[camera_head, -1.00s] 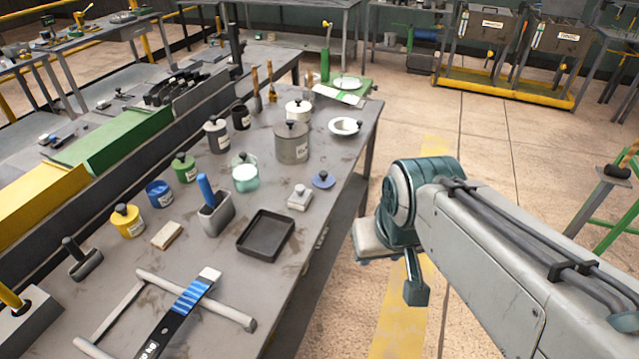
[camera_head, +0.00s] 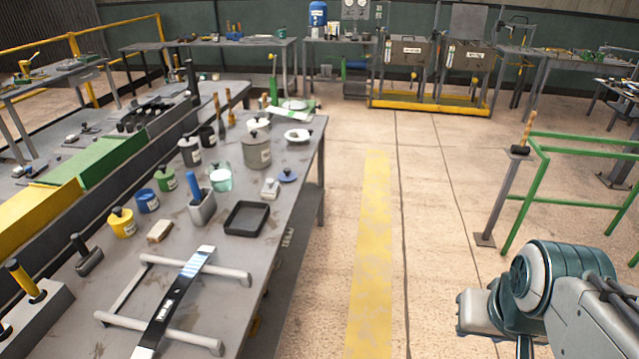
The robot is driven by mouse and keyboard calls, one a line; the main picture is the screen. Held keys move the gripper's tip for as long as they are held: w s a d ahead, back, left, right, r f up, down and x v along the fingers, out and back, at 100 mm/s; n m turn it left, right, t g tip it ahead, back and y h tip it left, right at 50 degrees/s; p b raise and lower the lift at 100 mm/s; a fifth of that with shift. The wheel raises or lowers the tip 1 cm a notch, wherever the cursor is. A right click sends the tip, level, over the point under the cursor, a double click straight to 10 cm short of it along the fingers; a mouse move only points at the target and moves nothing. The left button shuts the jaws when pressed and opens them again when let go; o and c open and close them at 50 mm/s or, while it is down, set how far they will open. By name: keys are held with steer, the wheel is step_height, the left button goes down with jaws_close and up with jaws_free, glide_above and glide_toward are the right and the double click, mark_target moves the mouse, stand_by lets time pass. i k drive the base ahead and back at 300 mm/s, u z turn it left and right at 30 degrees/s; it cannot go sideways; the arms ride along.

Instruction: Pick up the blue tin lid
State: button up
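A small blue lid (camera_head: 288,175) with a dark knob lies flat on the grey workbench (camera_head: 255,290), near its right edge. It is behind the black tray and right of a small pale block with a knob. My arm is at the lower right, over the floor, well away from the bench. The end of my arm (camera_head: 480,311) shows as a pale block; its fingers cannot be made out. Nothing is seen held.
A frame with a strap lies at the front. Floor right of the bench is clear up to a green rail (camera_head: 585,203).

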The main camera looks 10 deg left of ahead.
mark_target(286, 176)
steer(key=z, duration=0.25)
steer(key=i, duration=2.65)
steer(key=u, duration=1.2)
steer(key=i, duration=0.85)
steer(key=u, duration=1.3)
steer(key=i, duration=0.4)
steer(key=u, duration=0.35)
